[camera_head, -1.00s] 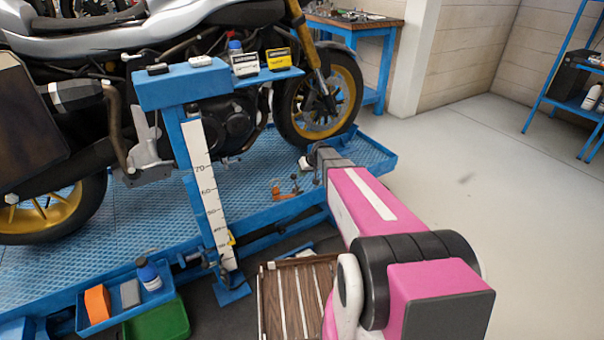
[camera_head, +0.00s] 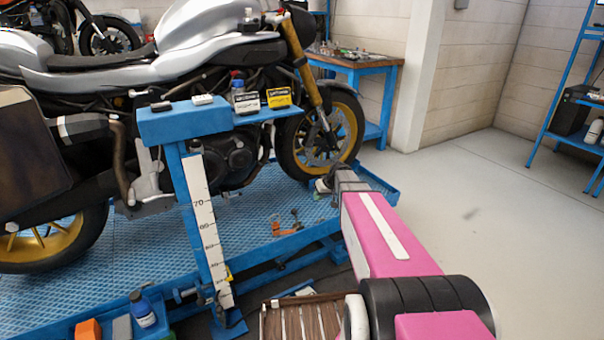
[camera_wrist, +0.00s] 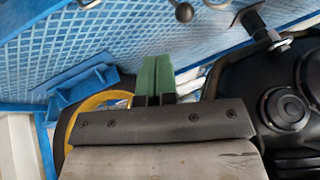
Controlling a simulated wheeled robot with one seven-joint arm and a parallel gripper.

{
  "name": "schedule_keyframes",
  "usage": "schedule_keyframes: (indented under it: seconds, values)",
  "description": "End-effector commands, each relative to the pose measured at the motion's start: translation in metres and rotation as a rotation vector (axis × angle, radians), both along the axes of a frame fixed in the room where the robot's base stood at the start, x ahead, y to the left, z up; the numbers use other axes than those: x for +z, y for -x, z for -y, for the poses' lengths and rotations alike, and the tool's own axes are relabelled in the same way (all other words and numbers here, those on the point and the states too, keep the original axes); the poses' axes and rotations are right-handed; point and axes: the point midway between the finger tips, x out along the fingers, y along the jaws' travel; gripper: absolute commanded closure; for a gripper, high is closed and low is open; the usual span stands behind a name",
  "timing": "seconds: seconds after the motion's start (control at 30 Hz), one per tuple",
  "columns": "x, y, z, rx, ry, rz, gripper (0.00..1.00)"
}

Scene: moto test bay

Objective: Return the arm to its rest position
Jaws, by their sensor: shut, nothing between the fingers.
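My gripper (camera_wrist: 154,78) shows in the wrist view as two green fingertips pressed together, with nothing between them. In the head view my pink arm reaches forward from the lower right, and the gripper end (camera_head: 324,186) is small and partly hidden by the wrist. It appears over or near the right part of the blue motorcycle lift (camera_head: 262,212), below the front wheel (camera_head: 345,130). I cannot tell its exact gap from the lift.
A motorcycle (camera_head: 185,60) stands on the lift. A blue stand (camera_head: 190,122) holds small boxes and a white scale. A slatted wooden crate (camera_head: 300,322) lies beside my arm. A workbench (camera_head: 350,65) and a blue shelf (camera_head: 565,138) stand farther back. Floor at right is clear.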

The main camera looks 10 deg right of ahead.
Motion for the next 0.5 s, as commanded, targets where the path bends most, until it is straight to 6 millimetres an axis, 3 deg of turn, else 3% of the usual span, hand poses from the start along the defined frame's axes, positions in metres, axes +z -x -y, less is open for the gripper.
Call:
schedule_keyframes:
  seconds: [0.3, 0.4, 0.5]
  values:
    - [-0.003, 0.170, -0.020, -0.166, 0.213, -0.271, 1.00]
    - [-0.001, 0.212, -0.019, -0.234, 0.292, -0.331, 1.00]
    - [0.001, 0.239, -0.016, -0.286, 0.350, -0.365, 1.00]
